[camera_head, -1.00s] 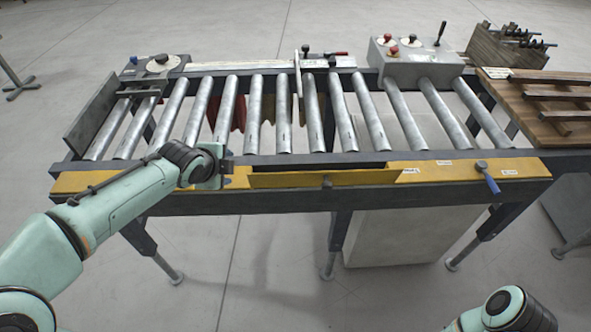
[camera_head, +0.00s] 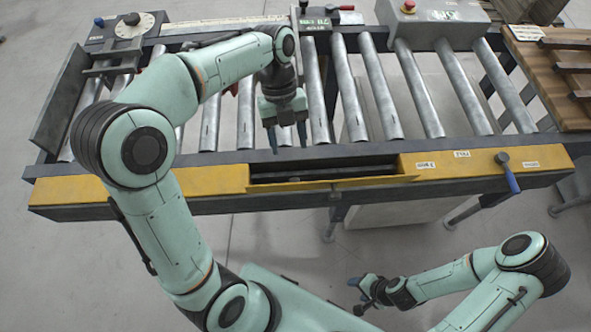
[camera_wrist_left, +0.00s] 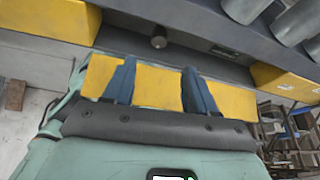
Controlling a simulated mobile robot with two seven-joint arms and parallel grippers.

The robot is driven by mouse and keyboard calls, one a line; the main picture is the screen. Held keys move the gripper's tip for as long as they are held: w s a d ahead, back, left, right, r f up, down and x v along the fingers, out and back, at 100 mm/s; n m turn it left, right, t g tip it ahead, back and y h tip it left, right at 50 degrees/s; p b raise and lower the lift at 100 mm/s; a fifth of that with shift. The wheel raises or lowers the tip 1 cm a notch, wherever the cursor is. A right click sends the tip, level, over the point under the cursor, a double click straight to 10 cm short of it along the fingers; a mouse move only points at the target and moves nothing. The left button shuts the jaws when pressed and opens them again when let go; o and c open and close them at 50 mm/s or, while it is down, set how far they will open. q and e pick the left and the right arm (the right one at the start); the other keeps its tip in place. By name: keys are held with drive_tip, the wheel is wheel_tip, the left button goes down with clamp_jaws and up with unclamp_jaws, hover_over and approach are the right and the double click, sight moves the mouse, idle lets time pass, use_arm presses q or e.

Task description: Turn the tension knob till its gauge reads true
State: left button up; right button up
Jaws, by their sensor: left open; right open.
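A round dark knob (camera_wrist_left: 158,38) stands in the recess of the front rail in the left wrist view, with a small dark window (camera_wrist_left: 226,50) to its right. The window's reading is too small to read. In the head view the recess (camera_head: 320,172) shows as a dark slot between yellow covers; the knob is not clear there. My left gripper (camera_head: 287,140) is open and empty, pointing down above the near roller ends. In the wrist view its two blue fingers (camera_wrist_left: 158,88) are apart, below the knob and not touching it. My right gripper (camera_head: 362,290) is open and empty, low in front of the conveyor.
A dial with a black knob (camera_head: 130,22) sits at the back left. A grey box with a red button (camera_head: 408,6) stands at the back right. A blue-handled lever (camera_head: 510,178) sits on the right front rail. A lowered yellow flap (camera_head: 335,186) juts below the recess.

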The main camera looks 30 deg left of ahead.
sight(293, 181)
use_arm(q)
drive_tip(key=b+x, duration=0.1)
drive_tip(key=x, duration=0.9)
drive_tip(key=shift+f, duration=0.15)
drive_tip(key=shift+x, duration=0.85)
use_arm(e)
drive_tip(key=shift+s+f, duration=0.9)
drive_tip(key=shift+f, duration=0.1)
use_arm(q)
drive_tip(key=c, duration=1)
drive_tip(key=n+b, duration=0.1)
drive_tip(key=n+t+b, duration=0.1)
drive_tip(key=n, duration=0.1)
drive_tip(key=shift+s+a+f+h+b, duration=0.1)
drive_tip(key=shift+f+h+b, duration=0.1)
drive_tip(key=shift+h+b, duration=0.2)
drive_tip(key=shift+c, duration=0.2)
drive_tip(key=shift+r+n+t+b, duration=0.15)
drive_tip(key=shift+n+t+b, duration=0.2)
drive_tip(key=shift+n, duration=0.35)
use_arm(e)
drive_tip(key=f, duration=0.1)
drive_tip(key=s+f, duration=0.2)
drive_tip(key=f, duration=0.1)
drive_tip(key=shift+s, duration=0.25)
